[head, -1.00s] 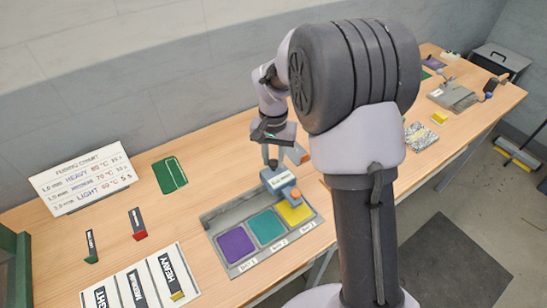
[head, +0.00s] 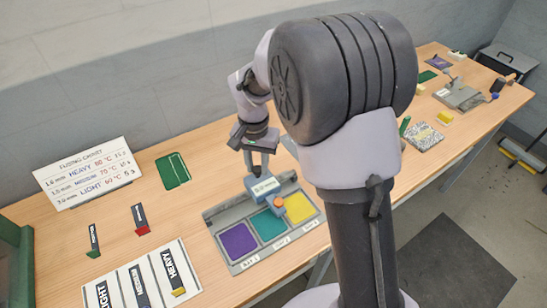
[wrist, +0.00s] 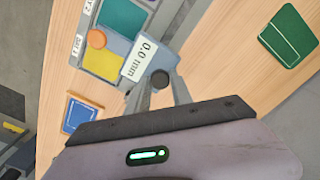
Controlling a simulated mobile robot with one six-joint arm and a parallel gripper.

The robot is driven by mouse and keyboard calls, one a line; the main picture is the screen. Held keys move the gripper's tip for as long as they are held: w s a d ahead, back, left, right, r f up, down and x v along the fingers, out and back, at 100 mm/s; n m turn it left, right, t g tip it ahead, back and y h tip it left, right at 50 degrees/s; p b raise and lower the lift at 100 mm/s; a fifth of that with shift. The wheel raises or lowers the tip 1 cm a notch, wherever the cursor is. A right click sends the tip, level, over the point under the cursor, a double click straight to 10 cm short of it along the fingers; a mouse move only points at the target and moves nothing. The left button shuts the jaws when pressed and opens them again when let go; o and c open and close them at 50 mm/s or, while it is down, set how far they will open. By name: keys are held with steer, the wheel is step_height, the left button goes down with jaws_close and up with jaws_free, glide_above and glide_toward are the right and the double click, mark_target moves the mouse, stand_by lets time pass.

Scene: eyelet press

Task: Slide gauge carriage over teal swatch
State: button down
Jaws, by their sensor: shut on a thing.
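The gauge carriage (head: 264,187) is a blue-grey block with a white label and an orange round part (head: 278,202). It sits at the back edge of the swatch tray (head: 243,266). The teal swatch (head: 266,226) lies between the purple swatch (head: 238,242) and the yellow swatch (head: 301,209). The orange part is near the border of teal and yellow. In the wrist view the carriage label (wrist: 138,60) reads 0.0 mm, and the teal swatch (wrist: 121,17) is partly cut off. My gripper (wrist: 160,88) is shut on the carriage's dark round post (wrist: 160,79).
A fusing chart (head: 88,173) stands at the back left, with a green card (head: 173,170) right of it. A label board (head: 150,275) and small tagged pieces lie left of the tray. A speckled pad (head: 424,137) and other items lie far right.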

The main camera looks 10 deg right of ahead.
mark_target(248, 181)
steer(key=a, duration=0.1)
steer(key=s+a, duration=0.1)
steer(key=a, duration=0.1)
steer(key=c, duration=1.1)
jaws_free()
steer(key=shift+c, duration=0.2)
step_height(248, 181, up, 18)
steer(key=p, duration=0.5)
steer(key=shift+f+p, duration=0.25)
steer(key=shift+p, duration=0.1)
steer(key=shift+s, duration=0.1)
